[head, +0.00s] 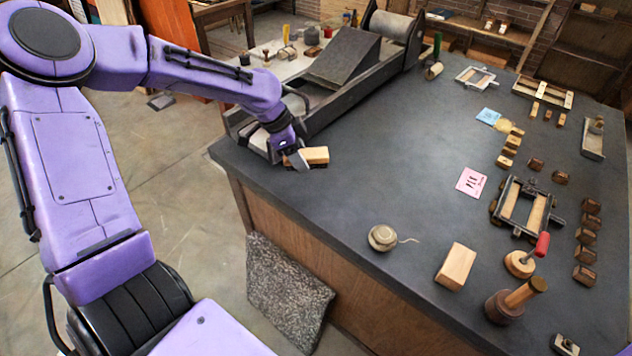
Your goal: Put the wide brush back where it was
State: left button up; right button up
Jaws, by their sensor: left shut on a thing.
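My left gripper (299,160) is at the left edge of the dark table, beside the near end of the long press. It is shut on a pale wooden piece (316,155), which looks like the wide brush. The piece lies level, at or just above the table top; I cannot tell whether it touches. Its bristles do not show clearly, and the gripper hides its left part. My right gripper is not in view.
The long grey press (345,60) stands just behind the gripper. The table's middle (370,180) is clear.

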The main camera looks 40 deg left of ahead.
pick_arm(q)
send_over(320, 187)
jog(key=a, duration=0.2)
jog(key=f, duration=0.4)
jog(key=shift+s+d+f, duration=0.2)
jog(key=shift+s+f, duration=0.05)
jog(key=f, duration=0.1)
jog(key=f+p, duration=0.1)
jog(key=f, duration=0.1)
jog(key=shift+s+d+p, duration=0.25)
jog(key=shift+d+p, duration=0.05)
jog(key=shift+p, duration=0.1)
jog(key=shift+w+a+f, duration=0.1)
jog(key=shift+w+f, duration=0.1)
jog(key=shift+f, duration=0.05)
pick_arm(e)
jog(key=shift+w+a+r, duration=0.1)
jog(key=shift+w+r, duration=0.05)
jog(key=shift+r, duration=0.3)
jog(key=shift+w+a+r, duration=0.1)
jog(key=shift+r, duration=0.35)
pick_arm(q)
jog(key=shift+f, duration=0.1)
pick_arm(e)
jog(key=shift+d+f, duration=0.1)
pick_arm(q)
jog(key=o, duration=0.9)
jog(key=shift+s, duration=0.1)
jog(key=shift+o, duration=0.2)
